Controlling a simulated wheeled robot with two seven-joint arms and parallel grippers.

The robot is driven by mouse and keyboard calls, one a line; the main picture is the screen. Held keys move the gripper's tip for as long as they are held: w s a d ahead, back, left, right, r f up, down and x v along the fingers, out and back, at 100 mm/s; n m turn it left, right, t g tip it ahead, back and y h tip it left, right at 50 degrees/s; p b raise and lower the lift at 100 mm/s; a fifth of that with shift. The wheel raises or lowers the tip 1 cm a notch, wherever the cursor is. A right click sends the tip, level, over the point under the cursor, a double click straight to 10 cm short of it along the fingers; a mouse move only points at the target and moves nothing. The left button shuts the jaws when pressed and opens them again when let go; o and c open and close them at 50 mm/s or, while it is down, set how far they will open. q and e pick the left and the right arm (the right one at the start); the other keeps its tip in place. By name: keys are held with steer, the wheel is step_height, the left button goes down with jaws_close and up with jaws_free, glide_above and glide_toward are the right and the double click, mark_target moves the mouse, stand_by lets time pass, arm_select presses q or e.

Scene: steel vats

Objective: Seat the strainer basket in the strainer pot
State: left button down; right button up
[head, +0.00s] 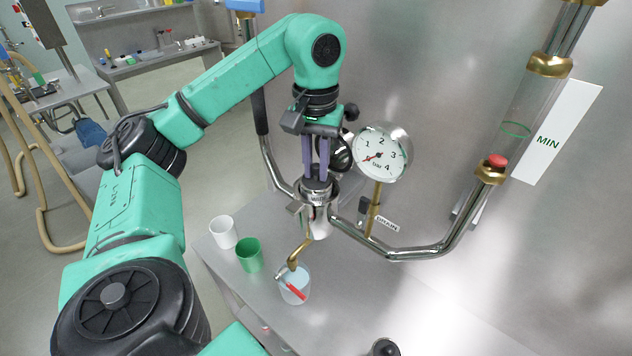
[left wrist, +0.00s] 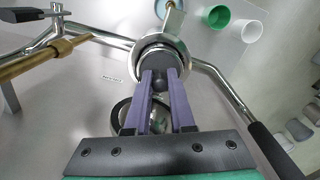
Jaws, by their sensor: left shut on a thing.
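The strainer pot (head: 318,222) is a small steel vessel in the pipe run. It shows from above in the left wrist view (left wrist: 174,47). My left gripper (head: 316,178) points down at the pot's mouth. Its purple fingers are shut on the dark upper part of the strainer basket (head: 318,185), which also shows between the fingertips in the left wrist view (left wrist: 167,80). The basket is at the pot's opening, its lower part hidden by the pot and fingers. I cannot tell how deep it sits. My right gripper is not in view.
A pressure gauge (head: 382,152) stands close right of the gripper, with a shiny round piece (head: 338,152) beside it. Steel pipe (head: 425,252) runs right to a sight glass. Below are a white cup (head: 222,232), a green cup (head: 249,255) and a clear beaker (head: 295,287).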

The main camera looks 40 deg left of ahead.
mark_target(316, 179)
arm_select(q)
step_height(316, 179, down, 3)
steer(key=shift+f+b, duration=0.2)
steer(key=shift+b, duration=0.2)
steer(key=shift+w+r, duration=0.1)
steer(key=shift+r, duration=0.05)
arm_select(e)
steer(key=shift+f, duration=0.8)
arm_select(q)
steer(key=c, duration=0.8)
jaws_free()
steer(key=shift+o, duration=0.2)
step_height(316, 179, up, 12)
steer(key=p, duration=0.9)
steer(key=shift+r, duration=0.1)
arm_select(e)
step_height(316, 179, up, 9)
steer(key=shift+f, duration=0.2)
